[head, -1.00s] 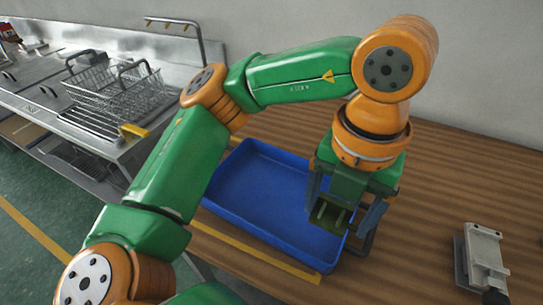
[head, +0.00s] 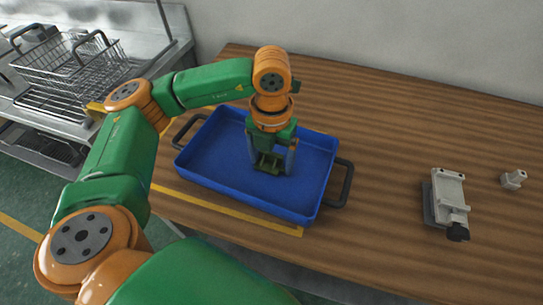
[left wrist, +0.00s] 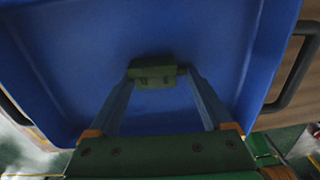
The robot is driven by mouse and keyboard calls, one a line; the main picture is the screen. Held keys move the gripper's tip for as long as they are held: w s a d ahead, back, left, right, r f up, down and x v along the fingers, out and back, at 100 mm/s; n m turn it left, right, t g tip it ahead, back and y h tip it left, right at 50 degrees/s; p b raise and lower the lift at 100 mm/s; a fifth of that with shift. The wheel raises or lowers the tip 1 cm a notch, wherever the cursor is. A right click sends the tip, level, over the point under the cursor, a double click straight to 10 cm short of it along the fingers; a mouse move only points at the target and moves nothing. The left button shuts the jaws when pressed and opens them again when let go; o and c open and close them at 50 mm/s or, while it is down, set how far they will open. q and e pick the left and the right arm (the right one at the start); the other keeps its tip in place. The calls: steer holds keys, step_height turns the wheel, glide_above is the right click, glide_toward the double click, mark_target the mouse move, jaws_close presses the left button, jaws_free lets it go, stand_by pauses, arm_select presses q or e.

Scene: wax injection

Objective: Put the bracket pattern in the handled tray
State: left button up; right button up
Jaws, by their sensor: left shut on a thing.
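The blue handled tray (head: 214,173) lies on the wooden table, with a dark handle at each end. My left gripper (head: 270,169) points down inside the tray's outline, near its middle. It is shut on the dark green bracket pattern (head: 266,161). In the left wrist view the bracket pattern (left wrist: 156,74) sits between the two fingertips (left wrist: 157,76), with the blue tray floor (left wrist: 160,30) behind it. I cannot tell whether the bracket pattern touches the tray floor. My right gripper is not in view.
A grey clamp-like fixture (head: 449,203) and a small pale block (head: 513,179) stand on the table to the right. A wire basket (head: 75,70) is on the metal counter at the left. The table between tray and fixture is clear.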

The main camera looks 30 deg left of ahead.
mark_target(272, 165)
arm_select(q)
steer(key=o, duration=1.1)
steer(key=shift+r+p, duration=0.25)
steer(key=shift+p, duration=0.1)
step_height(272, 165, up, 5)
steer(key=shift+r+b, duration=0.1)
steer(key=shift+b, duration=0.2)
step_height(272, 165, up, 7)
steer(key=p, duration=0.1)
steer(key=shift+f+p, duration=0.2)
steer(key=shift+p, duration=0.15)
